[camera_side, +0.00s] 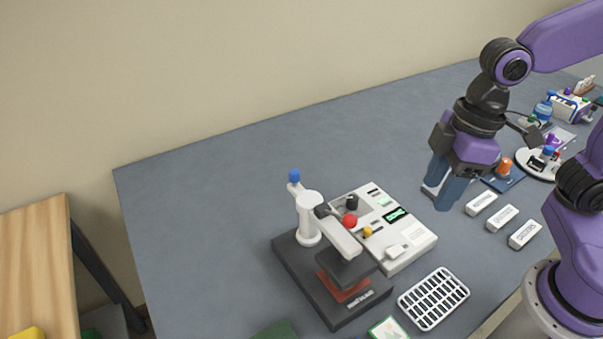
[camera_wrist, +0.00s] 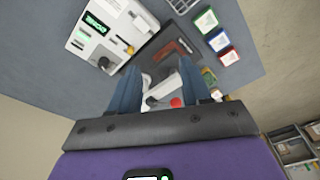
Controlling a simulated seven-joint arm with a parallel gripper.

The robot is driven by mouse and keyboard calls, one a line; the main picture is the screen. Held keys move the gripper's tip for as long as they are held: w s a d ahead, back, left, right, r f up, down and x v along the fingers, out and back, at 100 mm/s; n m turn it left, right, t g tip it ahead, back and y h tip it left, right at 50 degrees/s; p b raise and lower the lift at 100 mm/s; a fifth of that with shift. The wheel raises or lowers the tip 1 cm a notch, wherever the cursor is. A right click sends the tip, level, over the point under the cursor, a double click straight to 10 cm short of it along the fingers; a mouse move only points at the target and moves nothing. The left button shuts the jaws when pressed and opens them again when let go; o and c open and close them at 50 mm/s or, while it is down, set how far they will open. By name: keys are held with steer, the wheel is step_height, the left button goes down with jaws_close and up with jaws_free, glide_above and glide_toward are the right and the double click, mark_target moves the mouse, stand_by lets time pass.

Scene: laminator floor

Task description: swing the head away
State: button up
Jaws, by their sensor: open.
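In the side view a small press stands on a dark base plate (camera_side: 300,262). Its white post (camera_side: 308,225) carries a white swing arm (camera_side: 338,236), with a blue knob (camera_side: 294,176) at the top. The dark head (camera_side: 346,268) sits at the arm's front end, over a red pad (camera_side: 343,289). A red ball (camera_side: 350,220) shows beside the arm; what it belongs to is unclear. My gripper (camera_side: 441,190) is open and empty, up and to the right of the press. In the wrist view the press's white parts (camera_wrist: 157,86) show between my fingers (camera_wrist: 157,76).
A white control box (camera_side: 417,245) with a green display adjoins the press. A white grid rack (camera_side: 433,299), several white labelled blocks (camera_side: 481,204) and a blue holder (camera_side: 503,178) lie to the right. The bench (camera_side: 200,210) is clear at left and behind.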

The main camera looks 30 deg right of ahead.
steer(key=w+a+r+m, duration=0.1)
steer(key=w+a+r, duration=0.3)
steer(key=w, duration=0.4)
steer(key=m+t+y, duration=0.1)
steer(key=t+y, duration=0.1)
glide_toward(295, 172)
steer(key=x, duration=0.8)
steer(key=shift+a+f, duration=0.15)
steer(key=shift+f, duration=0.15)
jaws_close()
